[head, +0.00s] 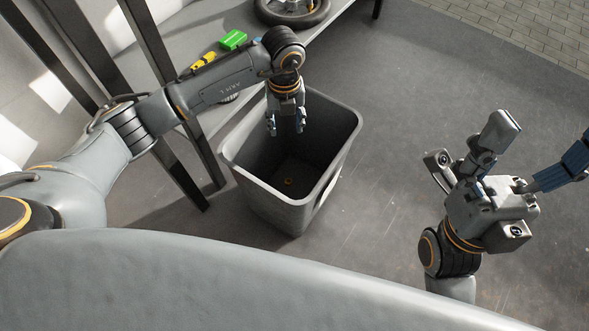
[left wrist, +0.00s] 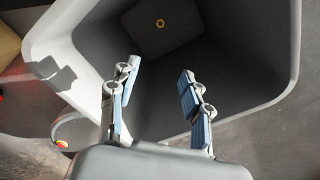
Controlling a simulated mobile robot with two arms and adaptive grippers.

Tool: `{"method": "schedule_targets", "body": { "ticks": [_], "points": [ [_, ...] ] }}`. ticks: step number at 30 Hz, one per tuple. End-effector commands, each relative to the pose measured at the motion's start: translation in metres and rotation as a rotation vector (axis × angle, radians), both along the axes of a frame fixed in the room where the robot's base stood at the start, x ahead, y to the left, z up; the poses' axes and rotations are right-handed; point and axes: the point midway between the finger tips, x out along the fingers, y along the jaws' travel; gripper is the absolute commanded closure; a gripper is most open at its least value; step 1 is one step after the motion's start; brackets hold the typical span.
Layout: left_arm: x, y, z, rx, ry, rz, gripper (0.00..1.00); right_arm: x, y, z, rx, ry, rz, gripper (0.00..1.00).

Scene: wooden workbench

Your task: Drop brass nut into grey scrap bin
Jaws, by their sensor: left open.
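The grey scrap bin (head: 247,176) stands on the floor in the middle of the head view, upright with its top open. The brass nut (head: 288,182) lies on the bottom inside the bin. It also shows as a small ring in the left wrist view (left wrist: 160,23). My left gripper (head: 287,130) is open and empty, pointing down over the far part of the bin's mouth. Its two fingers (left wrist: 158,100) are spread apart above the bin opening. My right gripper (head: 528,158) is raised at the right, its fingers spread wide, with nothing between them.
A workbench shelf behind the bin holds a green block (head: 233,40), a yellow tool (head: 203,60) and a black wheel-like ring (head: 292,12). Dark bench legs (head: 180,175) stand left of the bin. The floor (head: 440,70) between bin and right arm is clear.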

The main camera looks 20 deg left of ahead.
Motion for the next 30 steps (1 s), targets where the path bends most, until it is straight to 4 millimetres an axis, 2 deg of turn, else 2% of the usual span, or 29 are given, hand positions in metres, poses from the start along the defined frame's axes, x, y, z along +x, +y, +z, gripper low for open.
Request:
{"method": "schedule_targets", "body": {
  "ticks": [5,8,15,21,30],
  "points": [
    [0.001,0.000,0.010,-0.001,-0.003,0.001,0.52,0.000,0.000,0.000,0.000,0.000,0.000,0.11],
    [0.001,0.000,0.026,0.000,-0.004,-0.001,0.52,0.000,0.000,0.000,0.000,0.000,0.000,0.11],
    [0.002,0.000,0.078,-0.001,-0.005,0.000,0.52,0.000,0.000,0.000,0.000,0.000,0.000,0.11],
    [0.001,0.000,0.109,0.000,-0.003,-0.001,0.52,0.000,0.000,0.000,0.000,0.000,0.000,0.11],
    [0.000,0.000,0.120,0.000,0.000,0.000,0.52,0.000,0.000,0.000,0.000,0.000,0.000,0.11]
  ]
}}
